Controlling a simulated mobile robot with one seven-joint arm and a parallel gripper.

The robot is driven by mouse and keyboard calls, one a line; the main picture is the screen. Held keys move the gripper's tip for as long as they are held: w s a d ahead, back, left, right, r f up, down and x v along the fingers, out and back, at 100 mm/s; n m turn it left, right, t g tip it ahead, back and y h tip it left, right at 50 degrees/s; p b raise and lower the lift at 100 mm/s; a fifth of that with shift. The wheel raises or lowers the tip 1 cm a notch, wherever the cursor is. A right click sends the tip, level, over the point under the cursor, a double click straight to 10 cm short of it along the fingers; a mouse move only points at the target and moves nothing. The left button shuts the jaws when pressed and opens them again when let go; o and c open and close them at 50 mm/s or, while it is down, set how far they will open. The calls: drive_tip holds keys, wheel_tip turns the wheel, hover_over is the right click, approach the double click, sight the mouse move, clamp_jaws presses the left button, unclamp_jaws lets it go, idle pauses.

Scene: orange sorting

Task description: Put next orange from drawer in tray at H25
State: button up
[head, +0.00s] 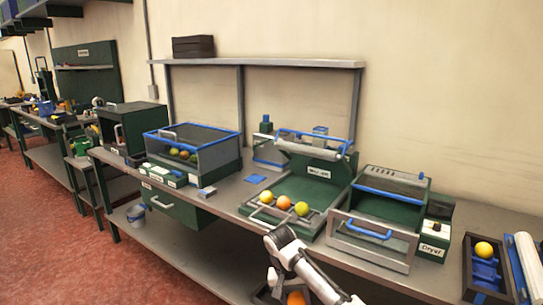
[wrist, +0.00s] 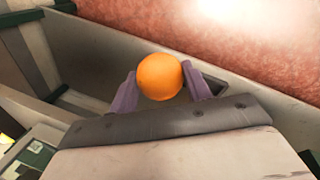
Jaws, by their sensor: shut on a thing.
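In the wrist view, my gripper (wrist: 162,84) is shut on an orange (wrist: 160,76), held between its two purple fingers. Grey walls of an open drawer (wrist: 55,112) surround it; I cannot tell whether the orange has left the drawer floor. In the head view, an orange (head: 296,298) shows at the bottom edge beside my arm, partly cut off. My fingers are hidden there. I see no readable H25 label.
A green washer (head: 290,190) has three fruits on its front rack. A dryer (head: 370,240) with a blue handle stands to its right. A blue-rimmed clear bin (head: 205,165) with fruits stands left. A white roll (head: 527,262) lies beside the tray. A shelf (head: 260,63) runs above the bench.

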drive_tip(key=s+a+f, duration=0.2)
drive_tip(key=s+f, duration=0.2)
drive_tip(key=f, duration=0.5)
drive_tip(key=s+a+f+b, duration=0.1)
drive_tip(key=s+f, duration=0.3)
drive_tip(key=f, duration=0.5)
drive_tip(key=s+a+f+n+b, duration=0.1)
drive_tip(key=s+a+f, duration=0.3)
drive_tip(key=f, duration=0.5)
drive_tip(key=shift+s, duration=0.35)
drive_tip(key=shift+d, duration=0.15)
